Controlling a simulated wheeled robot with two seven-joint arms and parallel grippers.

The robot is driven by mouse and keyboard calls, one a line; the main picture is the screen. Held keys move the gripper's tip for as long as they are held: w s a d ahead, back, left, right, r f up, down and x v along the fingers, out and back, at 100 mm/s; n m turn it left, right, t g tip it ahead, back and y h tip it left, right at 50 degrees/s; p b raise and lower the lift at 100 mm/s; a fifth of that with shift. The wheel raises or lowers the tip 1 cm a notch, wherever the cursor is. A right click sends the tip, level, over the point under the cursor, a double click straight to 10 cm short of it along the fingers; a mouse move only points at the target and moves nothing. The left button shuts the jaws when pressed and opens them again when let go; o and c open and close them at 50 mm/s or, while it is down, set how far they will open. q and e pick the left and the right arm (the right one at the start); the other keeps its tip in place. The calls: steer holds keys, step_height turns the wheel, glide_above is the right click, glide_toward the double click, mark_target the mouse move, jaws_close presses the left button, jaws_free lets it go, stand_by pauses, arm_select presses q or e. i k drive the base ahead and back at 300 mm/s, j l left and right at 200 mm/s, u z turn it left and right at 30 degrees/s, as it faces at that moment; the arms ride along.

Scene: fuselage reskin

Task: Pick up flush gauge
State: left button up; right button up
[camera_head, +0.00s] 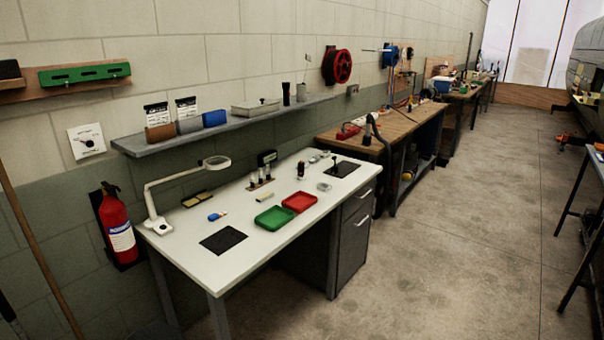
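I cannot make out for certain which item is the flush gauge. Several small instruments stand on the white-topped bench (185,262) in the middle of the view. They include a small black and orange item (301,170), a rack with short upright pieces (261,181), a dark small device (267,157) at the back edge, and a thin upright tool (336,160) by the right black mat (343,171). Round metallic pieces (324,187) lie near the trays. Neither of my grippers shows in the head view.
A green tray (273,218), red tray (299,202), black mat (223,241) and magnifier lamp (156,190) occupy the bench. A wall shelf (225,127) overhangs its back. A red extinguisher (117,228) hangs left. Open concrete floor (450,240) lies to the right.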

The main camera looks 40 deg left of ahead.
mark_target(301, 166)
steer(key=u, duration=0.3)
steer(key=i+l+u, duration=0.15)
steer(key=i+u, duration=0.3)
steer(key=i+l+u, duration=0.4)
steer(key=i, duration=0.2)
steer(key=j, duration=0.05)
